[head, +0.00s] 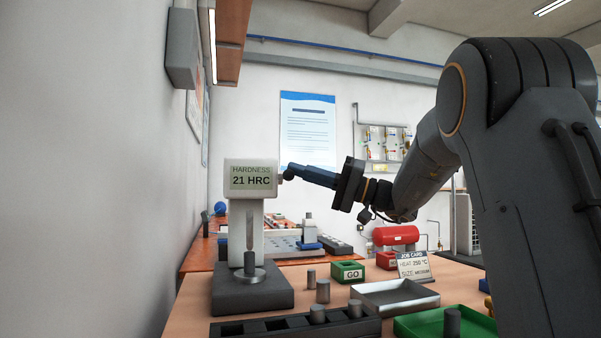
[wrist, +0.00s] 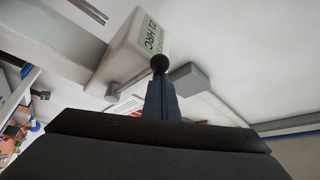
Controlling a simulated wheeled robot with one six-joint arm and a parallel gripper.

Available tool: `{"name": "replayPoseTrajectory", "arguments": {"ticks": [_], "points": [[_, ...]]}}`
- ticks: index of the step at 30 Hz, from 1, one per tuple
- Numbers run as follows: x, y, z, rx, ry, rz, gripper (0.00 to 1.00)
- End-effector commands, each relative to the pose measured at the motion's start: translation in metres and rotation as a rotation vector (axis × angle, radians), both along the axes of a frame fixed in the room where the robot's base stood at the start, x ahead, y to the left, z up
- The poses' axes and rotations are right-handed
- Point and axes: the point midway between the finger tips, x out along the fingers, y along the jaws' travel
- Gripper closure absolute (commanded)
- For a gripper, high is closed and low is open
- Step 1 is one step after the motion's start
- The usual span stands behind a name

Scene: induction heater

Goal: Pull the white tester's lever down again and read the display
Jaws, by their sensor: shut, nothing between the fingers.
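The white tester (head: 240,215) stands on a dark base at the left of the table. Its display (head: 251,177) reads "HARDNESS 21 HRC"; it also shows, turned, in the wrist view (wrist: 150,38). The lever's rod (wrist: 128,85) runs out from the tester's side to a dark ball knob (wrist: 160,63). My gripper (head: 292,172) is shut and empty, its blue-grey fingers pointing left at the knob. In the wrist view the fingertips (wrist: 160,78) meet the knob in the picture; whether they touch it I cannot tell.
Small grey cylinders (head: 323,291) stand right of the tester's base. A dark rack (head: 280,328), a metal tray (head: 395,297), a green "GO" box (head: 348,271), a green tray (head: 480,327) and a job card (head: 414,267) stand on the table. A wall rises close at the left.

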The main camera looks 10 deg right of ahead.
Motion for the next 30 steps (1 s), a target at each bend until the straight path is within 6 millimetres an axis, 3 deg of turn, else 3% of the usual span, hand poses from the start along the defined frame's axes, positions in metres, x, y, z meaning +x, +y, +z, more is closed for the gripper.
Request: {"name": "replayPoseTrajectory", "arguments": {"ticks": [5,12,21,30], "points": [[0.002,0.0,0.004,-0.001,0.0,0.001,1.0],[0.015,-0.005,0.038,-0.001,-0.001,0.002,1.0],[0.002,-0.06,0.004,0.001,0.003,0.005,1.0],[-0.005,-0.088,-0.009,0.0,0.001,0.006,1.0]]}}
